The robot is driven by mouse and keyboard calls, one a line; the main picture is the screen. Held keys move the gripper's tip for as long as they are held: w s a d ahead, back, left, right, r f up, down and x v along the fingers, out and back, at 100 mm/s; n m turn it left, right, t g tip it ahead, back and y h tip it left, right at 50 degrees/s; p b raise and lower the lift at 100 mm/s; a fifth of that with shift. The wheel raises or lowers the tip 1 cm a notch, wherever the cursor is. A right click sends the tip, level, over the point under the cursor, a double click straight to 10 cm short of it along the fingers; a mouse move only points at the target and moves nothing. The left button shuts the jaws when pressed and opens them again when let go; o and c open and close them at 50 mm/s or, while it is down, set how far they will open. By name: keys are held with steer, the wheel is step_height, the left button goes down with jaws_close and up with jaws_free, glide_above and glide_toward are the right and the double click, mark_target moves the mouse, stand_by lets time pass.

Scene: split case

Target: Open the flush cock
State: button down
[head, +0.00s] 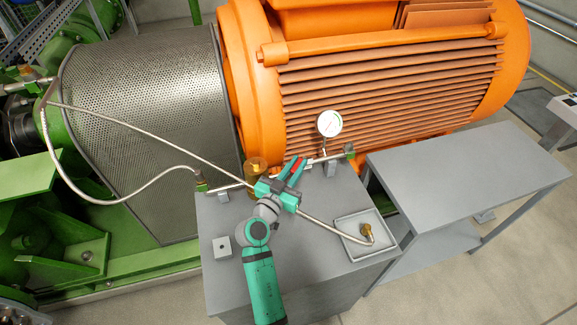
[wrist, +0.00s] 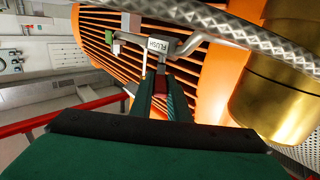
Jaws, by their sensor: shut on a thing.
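My gripper (head: 292,172) reaches over the grey bench, its teal fingers closed on the red lever (head: 297,165) of the flush cock. In the wrist view, the two fingers (wrist: 161,85) point away from me, with a red piece between their tips. The flush cock's small white FLUSH label (wrist: 158,46) shows just past the fingertips, beside a metal pipe. The cock's body is mostly hidden by my gripper in the head view, so I cannot tell how far the lever is turned.
A pressure gauge (head: 329,123) stands behind the gripper. A brass cylinder (head: 256,178) stands close on the left. A braided hose (wrist: 240,32) crosses near the fingers. A shallow tray (head: 347,252) holds a brass-ended pipe end. The side table (head: 470,180) is bare. The orange motor (head: 390,75) lies behind.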

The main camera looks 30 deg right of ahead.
steer(key=shift+f, duration=0.2)
stand_by(0.3)
steer(key=c, duration=1.7)
jaws_free()
steer(key=shift+r, duration=0.1)
steer(key=shift+a, duration=0.1)
steer(key=v, duration=1)
steer(key=shift+s+a, duration=0.2)
steer(key=shift+a, duration=0.1)
